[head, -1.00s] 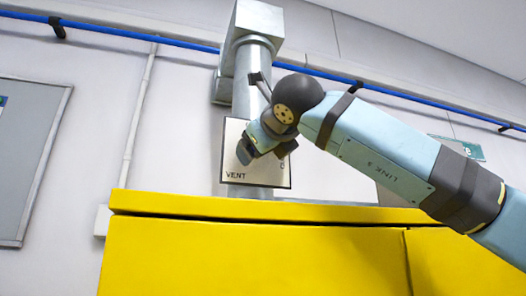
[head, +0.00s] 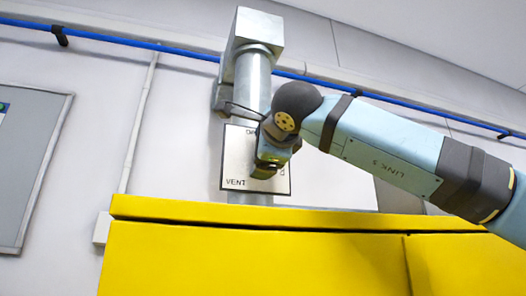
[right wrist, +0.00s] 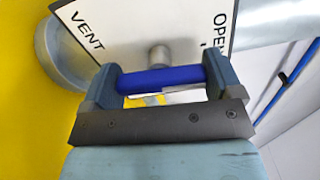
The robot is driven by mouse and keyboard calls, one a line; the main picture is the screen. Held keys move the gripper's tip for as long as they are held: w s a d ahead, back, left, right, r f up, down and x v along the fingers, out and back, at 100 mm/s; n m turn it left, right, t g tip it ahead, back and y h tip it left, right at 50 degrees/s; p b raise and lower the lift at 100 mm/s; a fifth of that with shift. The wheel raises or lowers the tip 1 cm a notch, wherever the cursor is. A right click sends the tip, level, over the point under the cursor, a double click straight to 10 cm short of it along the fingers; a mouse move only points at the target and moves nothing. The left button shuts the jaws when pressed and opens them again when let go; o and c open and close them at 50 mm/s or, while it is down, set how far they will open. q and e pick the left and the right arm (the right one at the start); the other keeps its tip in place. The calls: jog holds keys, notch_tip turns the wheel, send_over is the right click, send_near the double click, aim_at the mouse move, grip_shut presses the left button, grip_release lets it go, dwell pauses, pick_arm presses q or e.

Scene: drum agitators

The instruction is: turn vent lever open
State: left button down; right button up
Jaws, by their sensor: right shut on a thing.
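The vent plate (head: 236,160) is a white panel marked VENT at its lower left, fixed in front of a grey metal duct. In the right wrist view the plate (right wrist: 130,25) also shows the word OPEN at the right. My right gripper (head: 266,168) is in front of the plate and covers part of it. In the right wrist view my right gripper (right wrist: 163,82) is shut on the blue lever handle (right wrist: 160,80), which lies across between its fingers. A grey round pivot (right wrist: 160,56) shows just beyond the handle. In the head view the lever is hidden behind my gripper.
A yellow cabinet (head: 250,258) stands below the plate. The grey duct (head: 252,80) rises behind the plate. A blue pipe (head: 130,38) runs along the wall. A grey board (head: 35,150) hangs at the left.

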jog(key=shift+n, duration=0.6)
jog(key=o, duration=0.7)
jog(key=shift+o, duration=0.2)
jog(key=shift+s, duration=0.2)
jog(key=b+v, duration=0.4)
jog(key=v, duration=0.9)
jog(key=shift+s, duration=0.25)
jog(key=shift+d, duration=0.1)
